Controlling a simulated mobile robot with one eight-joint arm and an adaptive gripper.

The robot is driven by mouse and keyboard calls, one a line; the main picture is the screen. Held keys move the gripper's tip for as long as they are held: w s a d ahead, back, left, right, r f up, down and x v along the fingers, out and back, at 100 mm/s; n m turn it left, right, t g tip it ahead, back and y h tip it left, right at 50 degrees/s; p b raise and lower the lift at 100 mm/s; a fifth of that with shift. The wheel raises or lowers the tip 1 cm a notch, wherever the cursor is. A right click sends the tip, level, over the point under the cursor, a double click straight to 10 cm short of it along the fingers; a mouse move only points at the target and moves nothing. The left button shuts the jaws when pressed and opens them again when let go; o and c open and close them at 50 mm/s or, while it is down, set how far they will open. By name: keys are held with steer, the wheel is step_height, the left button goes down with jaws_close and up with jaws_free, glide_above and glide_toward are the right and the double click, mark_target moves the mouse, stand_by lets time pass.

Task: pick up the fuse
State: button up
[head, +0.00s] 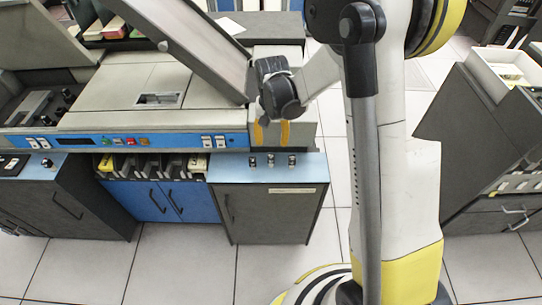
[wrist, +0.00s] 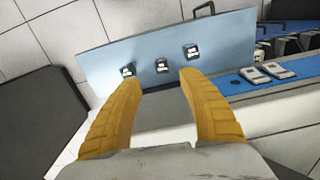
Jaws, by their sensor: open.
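Three small black-and-white pieces sit in a row on the light blue top (head: 232,172) of a grey cabinet: a left one (head: 252,161), a middle one (head: 271,160) and a right one (head: 292,160). I cannot tell for sure which of them is the fuse. In the wrist view they are a left piece (wrist: 127,71), a middle piece (wrist: 161,66) and a right piece (wrist: 191,52). My gripper (head: 271,133) has yellow fingers pointing down, spread apart and empty. In the wrist view my gripper (wrist: 161,79) has its fingertips either side of the middle piece in the picture, apparently short of it.
A beige machine with a blue control strip (head: 175,141) stands behind the cabinet top. Blue doors (head: 140,200) are to its left, below slots of cards. A dark desk with a white tray (head: 505,72) is at the right. Tiled floor (head: 180,270) lies clear in front.

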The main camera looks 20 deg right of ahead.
mark_target(271, 156)
steer(key=f+b, duration=0.1)
steer(key=f, duration=0.2)
steer(key=f+b, duration=0.2)
steer(key=f, duration=0.2)
steer(key=f+b, duration=0.1)
steer(key=f, duration=0.3)
steer(key=shift+w, duration=0.4)
steer(key=shift+r, duration=0.15)
jaws_close()
